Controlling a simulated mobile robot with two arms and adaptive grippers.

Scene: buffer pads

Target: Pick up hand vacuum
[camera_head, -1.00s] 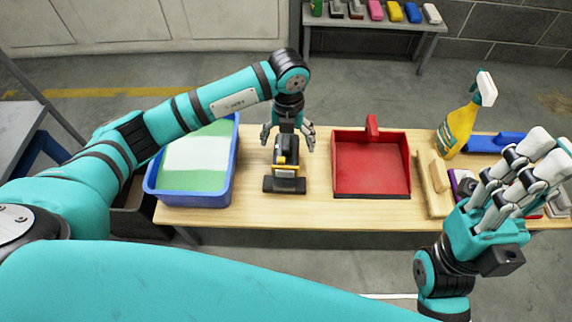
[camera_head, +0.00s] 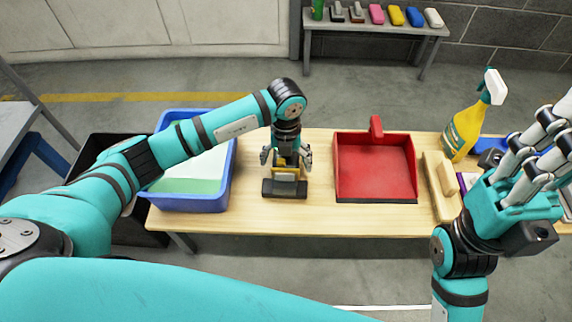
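The hand vacuum (camera_head: 285,187), dark with a yellow part, sits on the wooden table between the blue tub and the red dustpan. My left gripper (camera_head: 286,158) points down over it, with its fingers apart on either side of its body. The gripper hides the vacuum's upper and rear part. I cannot see clear contact between fingers and vacuum. My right gripper (camera_head: 545,140) is at the right edge, partly cut off, with its pale fingers spread, in front of the table's right end.
A blue tub (camera_head: 230,185) stands left and a red dustpan (camera_head: 375,170) right of the vacuum.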

